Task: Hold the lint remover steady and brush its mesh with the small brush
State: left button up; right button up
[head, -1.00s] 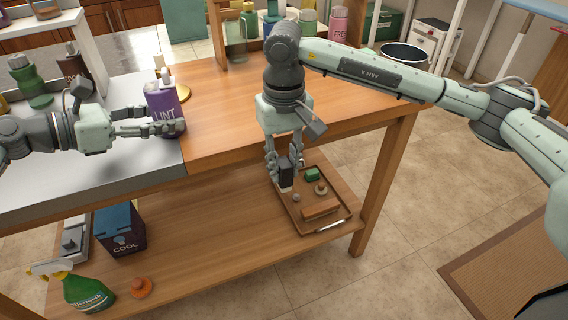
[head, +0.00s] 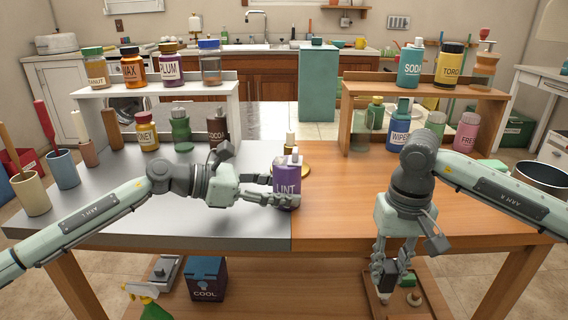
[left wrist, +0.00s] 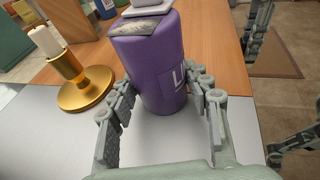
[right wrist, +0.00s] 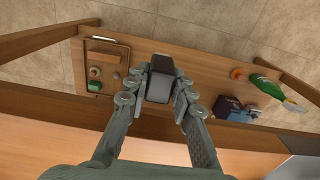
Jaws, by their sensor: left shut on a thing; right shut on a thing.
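The purple lint remover (head: 286,178), marked LINT, stands upright on the table near the seam between the grey and wooden tops. My left gripper (head: 290,200) is shut around its body; in the left wrist view its fingers (left wrist: 160,105) lie on both sides of the purple body (left wrist: 155,65). A grey speckled patch, perhaps the mesh (left wrist: 145,26), shows at its top. My right gripper (head: 388,278) points down in front of the table edge, shut on a small dark block, probably the small brush (right wrist: 160,78). Its bristles cannot be made out.
A brown tray (right wrist: 103,40) with small items lies on the lower shelf beneath my right gripper. A gold candle holder (left wrist: 85,92) stands close beside the lint remover. Two bottle racks (head: 240,115) (head: 345,120) stand at the back. The wooden top (head: 345,215) right of the lint remover is clear.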

jog(key=s+a+r+n, duration=0.1)
jog(key=a+r+n, duration=0.5)
jog(key=a, duration=0.4)
jog(key=s+a+r+n, duration=0.1)
jog(key=a+r+n, duration=0.45)
jog(key=a, duration=0.35)
jog(key=w+a+r+m, duration=0.2)
jog(key=w+a+r, duration=0.25)
jog(key=r, duration=0.45)
jog(key=w+a+r+m, duration=0.2)
jog(key=w+a+r, duration=0.2)
jog(key=a+r, duration=0.3)
jog(key=shift+w+d+f+m, duration=0.85)
jog(key=shift+w+d+m, duration=0.45)
jog(key=shift+d, duration=0.5)
jog(key=shift+w+d+f+m, duration=0.85)
jog(key=shift+w+d+m, duration=0.45)
jog(key=shift+d, duration=0.5)
jog(key=shift+w+d+f+m, duration=0.85)
jog(key=shift+w+d+m, duration=0.4)
jog(key=shift+d, duration=0.55)
jog(key=shift+w+f, duration=0.1)
jog(key=shift+f, duration=0.95)
